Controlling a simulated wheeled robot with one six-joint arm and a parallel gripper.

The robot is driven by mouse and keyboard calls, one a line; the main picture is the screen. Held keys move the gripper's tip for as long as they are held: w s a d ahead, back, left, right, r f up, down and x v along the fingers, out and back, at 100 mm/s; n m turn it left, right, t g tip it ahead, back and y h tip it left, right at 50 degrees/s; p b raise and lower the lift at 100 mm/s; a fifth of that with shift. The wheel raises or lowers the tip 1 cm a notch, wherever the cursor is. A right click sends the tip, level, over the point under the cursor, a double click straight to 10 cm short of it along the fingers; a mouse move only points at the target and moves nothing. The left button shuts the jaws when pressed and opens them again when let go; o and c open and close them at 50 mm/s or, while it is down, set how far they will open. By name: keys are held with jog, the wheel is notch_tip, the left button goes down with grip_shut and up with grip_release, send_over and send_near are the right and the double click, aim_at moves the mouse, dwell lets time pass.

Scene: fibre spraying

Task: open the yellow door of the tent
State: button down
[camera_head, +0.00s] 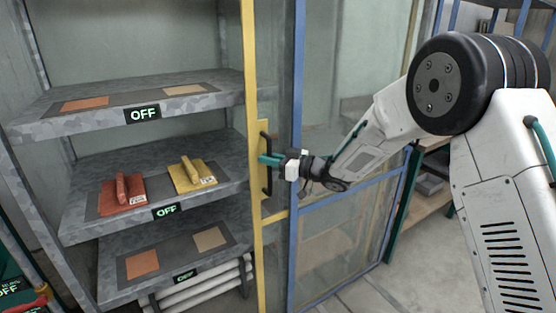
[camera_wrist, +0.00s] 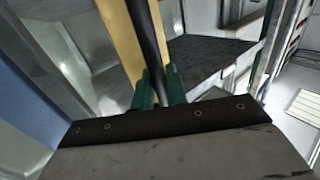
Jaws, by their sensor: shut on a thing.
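The yellow door (camera_head: 255,180) is a tall narrow frame with clear panelling, seen in the head view just left of the blue frame. A black vertical handle (camera_head: 265,150) is fixed on its yellow edge. My gripper (camera_head: 268,160) is at the handle, its teal fingers shut around it. In the wrist view the green fingertips of my gripper (camera_wrist: 158,88) sit on both sides of the black handle (camera_wrist: 146,40), with the yellow door edge (camera_wrist: 118,30) behind it. How far the door stands from its frame is hard to tell.
Grey shelves (camera_head: 205,85) hold a red block (camera_head: 122,193) and a yellow block (camera_head: 192,174), with several "OFF" signs. A blue-framed panel (camera_head: 340,245) stands right of the yellow edge. A wooden bench (camera_head: 430,200) is further right. Bare floor shows at the lower right.

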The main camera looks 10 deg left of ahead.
jog(key=shift+w+d+r, duration=0.1)
jog(key=shift+w, duration=0.05)
jog(key=c, duration=1.8)
grip_release()
jog(key=shift+o, duration=0.2)
jog(key=v, duration=0.7)
jog(key=shift+s+d, duration=0.2)
jog(key=shift+d, duration=0.15)
